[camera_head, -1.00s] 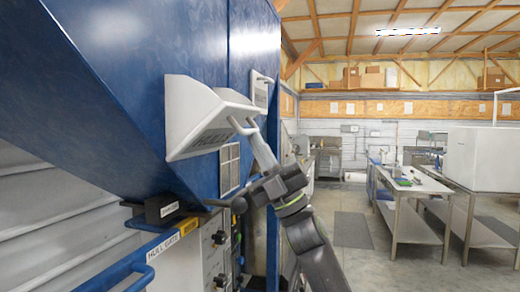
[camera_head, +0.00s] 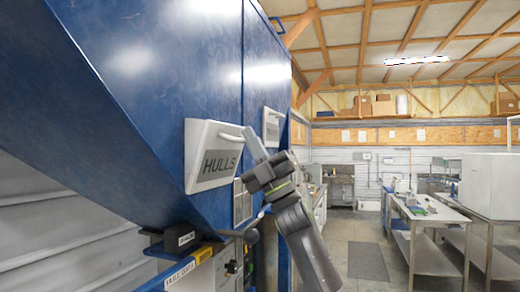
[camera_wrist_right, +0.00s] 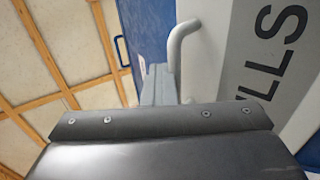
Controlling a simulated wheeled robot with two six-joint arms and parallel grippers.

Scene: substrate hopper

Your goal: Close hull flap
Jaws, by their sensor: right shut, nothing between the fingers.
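The hull flap (camera_head: 196,148) is a white panel with a grey HULLS label on the blue hopper's sloping side. It lies nearly flat against the hopper; I cannot tell if a small gap stays. Its white handle (camera_head: 231,137) is at the upper right, and the flap also shows in the right wrist view (camera_wrist_right: 232,65) with its handle (camera_wrist_right: 178,42). My right gripper (camera_head: 250,136) is shut and empty, its fingertips close beside the handle; contact is unclear. It also shows in the wrist view (camera_wrist_right: 158,84). My left gripper is out of view.
The blue hopper (camera_head: 150,85) fills the left side. A second white panel (camera_head: 272,128) is farther along it. A HULL GATE label (camera_head: 180,277) and a black box (camera_head: 180,238) are below. Metal tables (camera_head: 425,212) stand at right, with open floor between.

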